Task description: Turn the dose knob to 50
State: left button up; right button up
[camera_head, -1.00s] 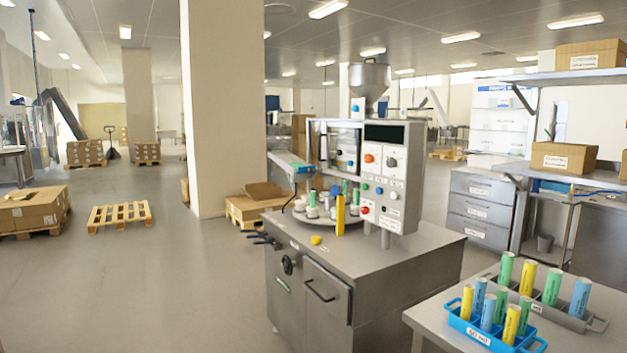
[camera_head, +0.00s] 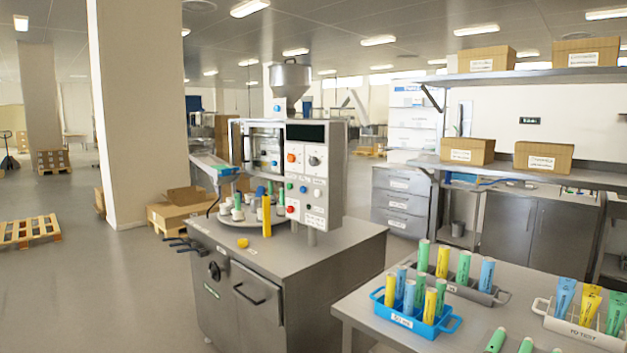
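The filling machine (camera_head: 285,170) stands on a steel cabinet left of centre, with a steel hopper (camera_head: 290,82) on top. Its light grey control panel (camera_head: 322,190) has a dark display (camera_head: 306,132), a red-orange button (camera_head: 291,158), a dark round knob (camera_head: 314,161) and small coloured buttons. A larger black knob (camera_head: 214,270) sits on the cabinet front. Labels and scales are too small to read, so I cannot tell which knob is the dose knob or its setting. Neither of my grippers is in view.
A steel table at front right holds a blue crate (camera_head: 447,324) and grey and white trays with coloured tubes; more tubes lie loose. A yellow cylinder (camera_head: 267,223) stands by the turntable. A pallet (camera_head: 28,232) lies left. The floor before the cabinet is open.

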aim_at(312, 161)
jog(key=i+j+z, duration=0.25)
jog(key=i, duration=0.35)
jog(key=i+j+z, duration=0.25)
jog(key=i+j, duration=0.2)
jog(key=i, duration=0.1)
